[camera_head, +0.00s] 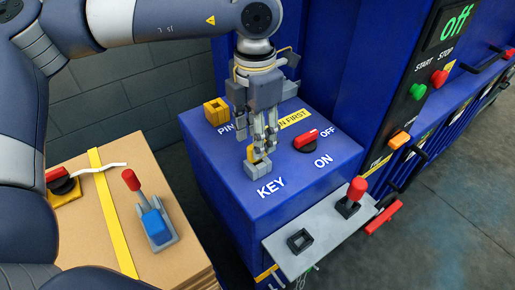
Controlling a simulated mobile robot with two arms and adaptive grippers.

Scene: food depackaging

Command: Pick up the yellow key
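The yellow key (251,154) shows as a small yellow patch above a grey block on the blue machine top, behind the white KEY label. My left gripper (262,148) reaches down from above, with its fingertips right at the key. The fingers hide most of the key, so I cannot tell whether they grip it or only stand around it. My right gripper is not in view.
A yellow square block (217,111) stands by the PIN label. A red-and-black rotary switch (312,139) sits right of the gripper. A grey shelf (305,243) with a red-knobbed lever (355,190) juts out in front. A cardboard box (75,232) carries a blue-and-grey lever device (156,225).

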